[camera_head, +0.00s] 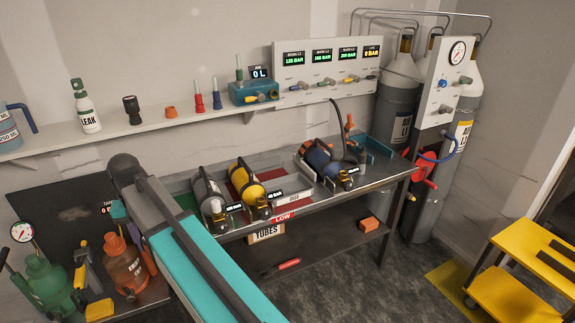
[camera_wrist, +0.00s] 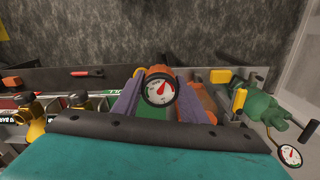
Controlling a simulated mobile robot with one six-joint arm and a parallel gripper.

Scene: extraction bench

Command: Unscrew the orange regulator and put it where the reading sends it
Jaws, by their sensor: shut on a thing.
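In the wrist view my gripper (camera_wrist: 160,98) has its purple-grey jaws closed on the orange regulator (camera_wrist: 158,72). Its round white gauge with a red needle (camera_wrist: 159,91) faces the camera; the small numbers are not legible.
A red LOW sign (camera_head: 283,217) is on the bench front. An orange vessel (camera_head: 125,265) and a green vessel (camera_head: 48,283) with a gauge stand at the left. A wall panel (camera_head: 330,70) has several displays. Grey gas cylinders (camera_head: 395,110) and a yellow cart (camera_head: 520,265) are at right.

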